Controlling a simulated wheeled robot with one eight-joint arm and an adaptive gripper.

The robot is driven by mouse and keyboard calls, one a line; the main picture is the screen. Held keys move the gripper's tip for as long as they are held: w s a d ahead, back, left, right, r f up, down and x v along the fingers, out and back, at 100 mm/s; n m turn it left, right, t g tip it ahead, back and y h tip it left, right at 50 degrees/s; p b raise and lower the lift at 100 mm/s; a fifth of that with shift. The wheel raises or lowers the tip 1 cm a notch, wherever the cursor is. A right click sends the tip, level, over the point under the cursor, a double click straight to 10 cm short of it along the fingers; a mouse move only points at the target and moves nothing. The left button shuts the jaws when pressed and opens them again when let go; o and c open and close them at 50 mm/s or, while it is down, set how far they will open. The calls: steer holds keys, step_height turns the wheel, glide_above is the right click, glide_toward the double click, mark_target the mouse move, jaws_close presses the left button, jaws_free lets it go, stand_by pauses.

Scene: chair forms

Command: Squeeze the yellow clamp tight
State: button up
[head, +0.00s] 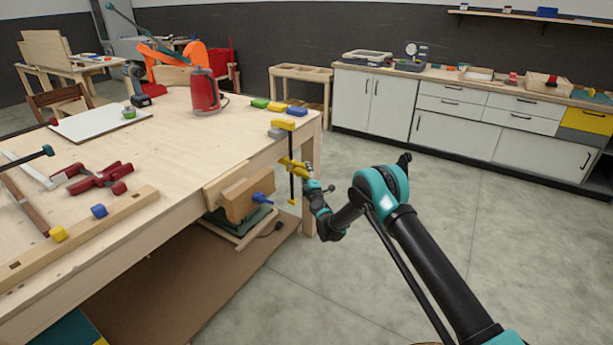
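The yellow clamp (284,124) stands upright at the right corner edge of the wooden workbench (240,130). Its upper yellow jaw lies over the bench top beside a grey block, and its dark bar hangs down past the edge. Its yellow sliding body and handle (293,164) sit partway down the bar, below the bench top. My gripper (308,176) is at the right side of this handle, very close to it or touching it. The fingers are small and partly overlap the clamp, so I cannot tell whether they are closed on it.
A wooden vise (240,197) with a blue handle is mounted on the bench front, left of my gripper. A red kettle-like container (205,92) and several coloured clamps lie on the bench. White cabinets (450,125) line the back wall. Open floor lies to the right.

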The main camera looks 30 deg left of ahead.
steer(key=shift+r, duration=0.1)
stand_by(0.6)
steer(key=shift+w+a, duration=0.45)
steer(key=shift+a, duration=0.25)
steer(key=shift+f, duration=0.2)
steer(key=shift+c, duration=0.3)
steer(key=shift+o, duration=0.3)
steer(key=c, duration=1.5)
steer(key=o, duration=1.9)
steer(key=shift+o, duration=0.6)
steer(key=o, duration=0.3)
